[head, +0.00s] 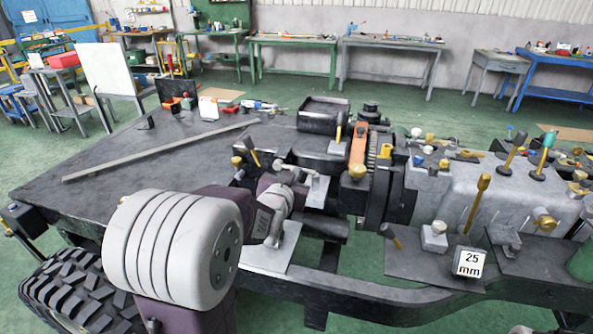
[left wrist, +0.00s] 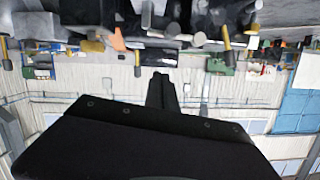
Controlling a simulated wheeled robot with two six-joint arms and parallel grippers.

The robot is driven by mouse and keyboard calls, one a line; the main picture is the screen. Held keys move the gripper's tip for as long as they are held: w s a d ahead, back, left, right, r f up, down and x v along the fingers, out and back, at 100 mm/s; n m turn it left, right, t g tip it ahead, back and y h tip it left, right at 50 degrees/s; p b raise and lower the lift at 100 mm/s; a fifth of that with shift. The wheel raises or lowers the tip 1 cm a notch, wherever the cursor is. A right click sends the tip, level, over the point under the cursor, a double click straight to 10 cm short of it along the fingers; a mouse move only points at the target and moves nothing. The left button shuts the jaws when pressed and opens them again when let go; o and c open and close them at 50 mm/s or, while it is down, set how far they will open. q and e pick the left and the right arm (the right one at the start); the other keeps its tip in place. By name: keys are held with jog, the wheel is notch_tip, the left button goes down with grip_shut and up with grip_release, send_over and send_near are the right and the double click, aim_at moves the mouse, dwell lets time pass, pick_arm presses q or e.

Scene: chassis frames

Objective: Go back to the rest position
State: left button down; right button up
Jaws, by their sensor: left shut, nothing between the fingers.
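My left arm reaches in from the lower left of the head view, with its large pale grey joint close to the camera and its wrist low over the middle of the chassis frame (head: 105,170). In the head view the gripper's fingers are hard to make out among the dark parts. In the left wrist view my left gripper (left wrist: 162,80) shows as a dark body with its fingers together and nothing between them. That view is upside down, with chassis parts along its top edge. My right gripper is in neither view.
A long grey bar (head: 160,151) lies on the chassis plate. A gearbox (head: 480,190) with yellow-handled levers fills the right side. A cube marked "25 mm" (head: 469,262) sits at its front. A tyre (head: 75,295) is at lower left. Workbenches (head: 390,42) line the far wall.

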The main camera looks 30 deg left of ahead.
pick_arm(q)
jog(key=s+d+f+m+g+h, duration=0.2)
jog(key=d+f+g+h, duration=0.15)
jog(key=d+f, duration=0.65)
jog(key=s+d+f+g, duration=0.2)
jog(key=s+f+g, duration=0.25)
jog(key=s, duration=0.35)
jog(key=s+d+f+g, duration=0.2)
jog(key=s+f+g, duration=0.2)
jog(key=s+f, duration=0.3)
jog(key=s+r+n+g+p, duration=0.1)
jog(key=s+r+p, duration=0.3)
jog(key=r+p, duration=0.9)
jog(key=shift+r+h, duration=0.35)
jog(key=shift+h, duration=0.1)
